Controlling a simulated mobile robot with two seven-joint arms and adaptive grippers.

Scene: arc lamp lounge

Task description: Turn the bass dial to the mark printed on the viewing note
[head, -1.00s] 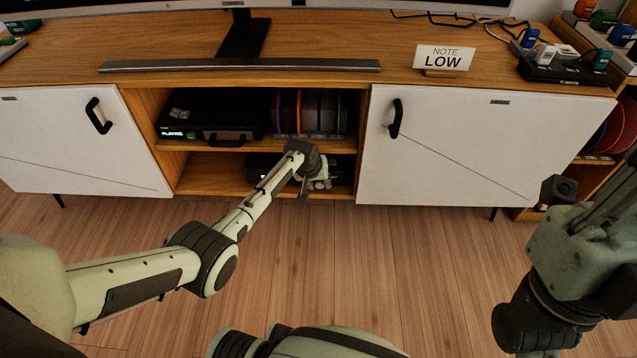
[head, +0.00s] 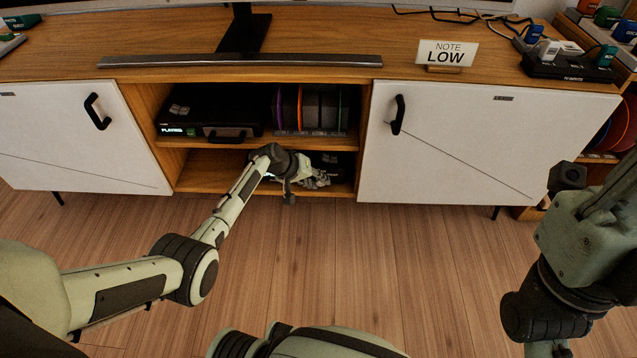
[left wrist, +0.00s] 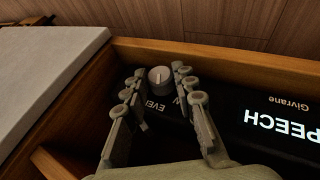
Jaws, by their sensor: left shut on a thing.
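The viewing note (head: 446,54) stands on the cabinet top and reads "NOTE LOW". In the left wrist view the bass dial (left wrist: 160,79) is a small round grey knob with a pale pointer line, on a dark unit (left wrist: 250,118) in the lower shelf. My left gripper (left wrist: 163,87) is shut on the dial, one finger on each side. In the head view my left gripper (head: 313,180) reaches into the lower middle shelf and hides the dial. My right arm shows at the right, but its fingers do not.
White cabinet doors (head: 470,150) flank the opening. A soundbar (head: 240,60) lies on top. The shelf walls are close around the left gripper. The floor in front is clear.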

